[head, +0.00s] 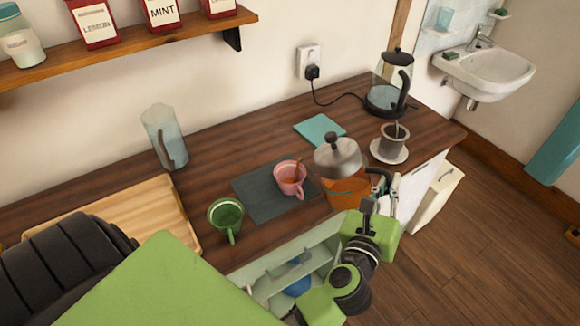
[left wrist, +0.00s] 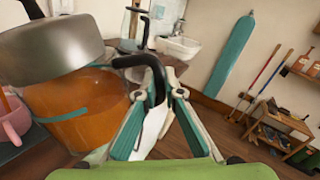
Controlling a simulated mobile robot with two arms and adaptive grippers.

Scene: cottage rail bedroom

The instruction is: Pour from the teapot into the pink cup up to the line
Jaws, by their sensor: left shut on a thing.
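The teapot is clear, holds orange-brown tea and has a grey metal lid (head: 338,157); its body (left wrist: 75,108) fills the left of the left wrist view. It leans toward the pink cup. My left gripper (head: 380,183) is shut on its black handle (left wrist: 157,78). The pink cup (head: 289,190) stands upright on a dark mat, left of the teapot; part of it shows at the left wrist view's edge (left wrist: 15,122). An orange-brown streak shows at the cup's mouth, likely tea. I cannot make out the cup's line or level. My right gripper is not in view.
A green cup (head: 226,216) stands just left of the dark mat (head: 255,186). A strainer on a white saucer (head: 388,154), a teal cloth (head: 320,130) and a kettle (head: 390,85) are behind. A wooden board (head: 130,215) and a glass pitcher (head: 162,130) are left.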

